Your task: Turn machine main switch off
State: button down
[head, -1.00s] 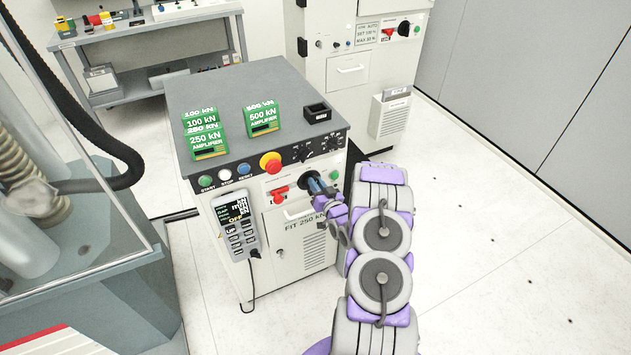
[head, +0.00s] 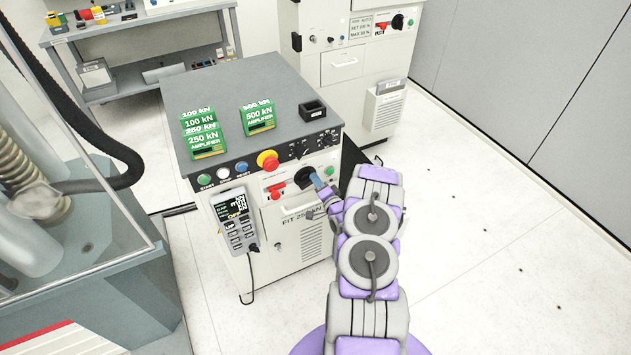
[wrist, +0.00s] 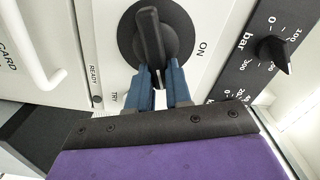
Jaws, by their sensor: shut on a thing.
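The main switch is a black rotary knob (head: 303,177) on the front of the grey-topped machine cabinet, right of a small red switch. In the wrist view the black knob (wrist: 151,38) has a raised handle on a round disc, with "ON" printed to its right. My gripper (head: 316,181) is at the knob. In the wrist view my gripper's blue fingers (wrist: 163,80) stand on either side of the handle's lower end, shut on it. The fingertips partly hide the lower disc, and any off label is not visible.
A red emergency button (head: 267,160) sits up and left of the knob. A handheld controller (head: 235,220) hangs on the cabinet's left front. A pressure dial (wrist: 275,52) marked "bar" is close on the right in the wrist view. The floor (head: 490,220) to the right is clear.

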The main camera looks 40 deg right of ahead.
jog(key=shift+s+d+f+m+b, duration=0.1)
jog(key=shift+d+f+m+b, duration=0.15)
jog(key=shift+m, duration=0.8)
jog(key=shift+s+f+m+b, duration=0.1)
jog(key=shift+f+m, duration=0.25)
jog(key=shift+m, duration=0.7)
jog(key=c, duration=1)
grip_release()
jog(key=shift+w+d, duration=0.1)
jog(key=shift+d, duration=0.05)
jog(key=shift+c, duration=0.2)
jog(key=p+v, duration=0.3)
jog(key=v, duration=1.4)
